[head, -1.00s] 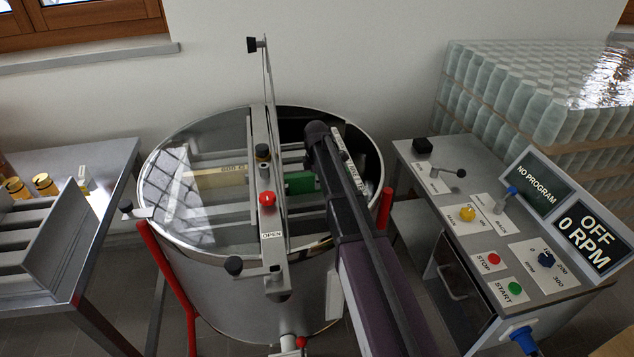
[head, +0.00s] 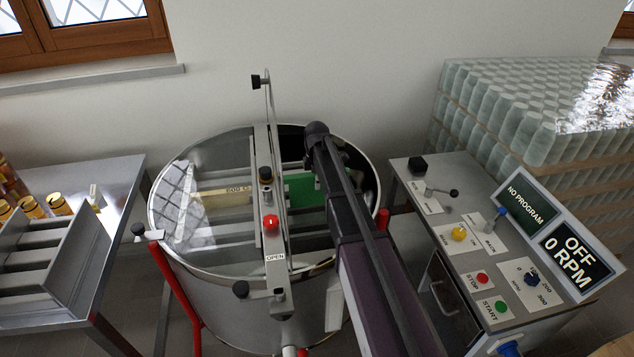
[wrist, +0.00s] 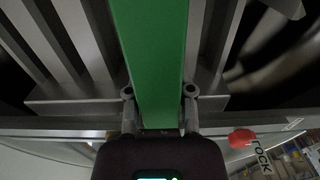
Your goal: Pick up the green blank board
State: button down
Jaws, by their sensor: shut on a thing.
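The green blank board (head: 302,189) shows inside the round metal tank, to the right of the tank's central bar. My arm hides part of it in the head view. In the wrist view the green board (wrist: 152,60) runs up the middle of the picture from between my fingers. My gripper (wrist: 160,92) is shut on the near end of the board, one finger on each side. The fingertips are hidden behind my arm in the head view.
The steel tank (head: 225,290) has a central bar (head: 278,240) with a red button and an OPEN label. A yellowish board marked 600 G (head: 225,194) lies in its left half. A control panel (head: 470,235) stands right, a metal rack (head: 45,265) left.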

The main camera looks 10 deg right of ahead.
notch_tip(320, 180, up, 8)
jog(key=p, duration=0.7)
jog(key=shift+r, duration=0.25)
jog(key=d, duration=1.8)
jog(key=shift+f, duration=0.15)
